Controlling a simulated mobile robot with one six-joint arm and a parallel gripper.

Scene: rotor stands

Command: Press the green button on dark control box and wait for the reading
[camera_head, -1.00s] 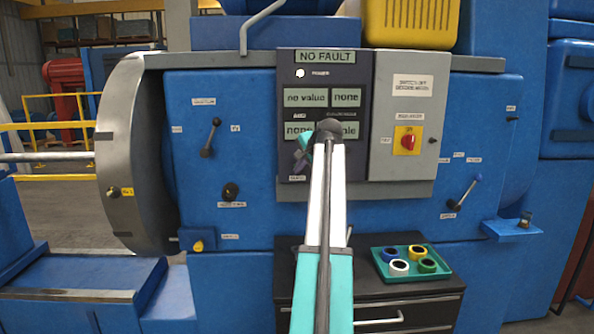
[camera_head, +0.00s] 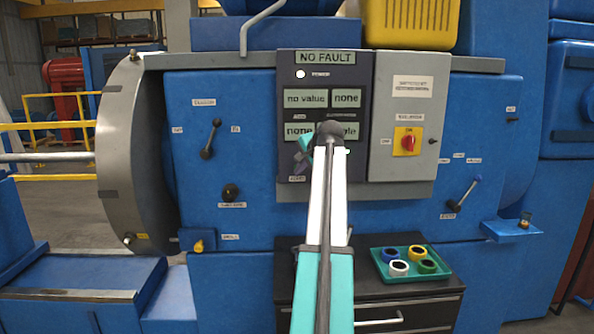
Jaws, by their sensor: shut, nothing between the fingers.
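The dark control box (camera_head: 308,76) is mounted on the front of the blue machine. Its top display reads "NO FAULT", with a lit white lamp marked "POWER" below it. Of its lower displays, one reads "no value" and two read "none"; the fourth is partly covered by my arm. My gripper (camera_head: 301,165) is at the lower left of the box, shut and small in view, partly behind my arm. I cannot tell whether it touches the panel. No green button shows; my arm and gripper cover the lower part of the box.
A grey panel with a red switch on a yellow plate (camera_head: 407,142) adjoins the box on the right. A green tray (camera_head: 437,273) with several coloured rings stands on a black drawer cabinet (camera_head: 400,300) below. Levers (camera_head: 210,138) stick out from the blue machine.

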